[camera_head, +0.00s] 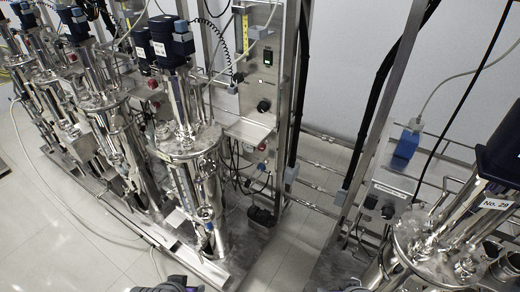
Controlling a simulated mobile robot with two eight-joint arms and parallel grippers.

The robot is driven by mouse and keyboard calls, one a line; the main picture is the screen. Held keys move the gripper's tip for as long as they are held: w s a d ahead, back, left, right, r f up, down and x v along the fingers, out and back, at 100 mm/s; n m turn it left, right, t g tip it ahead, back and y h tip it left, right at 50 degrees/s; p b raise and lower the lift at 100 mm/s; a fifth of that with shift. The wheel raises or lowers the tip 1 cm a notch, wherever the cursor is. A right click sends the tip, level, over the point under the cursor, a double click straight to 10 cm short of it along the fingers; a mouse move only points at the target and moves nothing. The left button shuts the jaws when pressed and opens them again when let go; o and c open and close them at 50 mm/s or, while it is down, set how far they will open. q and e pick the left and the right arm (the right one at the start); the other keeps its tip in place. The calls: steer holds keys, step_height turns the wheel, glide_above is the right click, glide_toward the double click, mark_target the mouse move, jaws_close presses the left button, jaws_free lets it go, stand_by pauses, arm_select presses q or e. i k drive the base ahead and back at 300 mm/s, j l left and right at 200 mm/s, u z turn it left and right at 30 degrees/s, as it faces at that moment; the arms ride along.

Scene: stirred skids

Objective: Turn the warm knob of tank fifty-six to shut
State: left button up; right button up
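Several steel tanks on skids stand in a row at the left, with dark blue motors on top. The nearest tank (190,150) of that row has a motor (170,38) with a small white label, too small to read surely. Beside it a steel control panel (252,80) carries a black round knob (264,105), and red parts (262,147) show lower down. I cannot tell which knob is the warm one or how it is set. A tank at the right (425,240) is labelled No. 29. No gripper fingers show; a dark part at the bottom edge seems to be mine.
A steel frame post (291,90) stands right of the panel. A second post (388,100), black cables and a blue box (406,144) stand further right. Hoses lie on the tiled floor (50,240) at the left. A narrow floor gap (285,250) lies between the skids.

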mark_target(263, 146)
steer(key=i+j+z, duration=0.2)
steer(key=j+z, duration=0.3)
steer(key=j, duration=1)
steer(key=j+z, duration=0.5)
steer(key=j, duration=0.95)
steer(key=i+l+u, duration=0.25)
steer(key=l+u, duration=0.2)
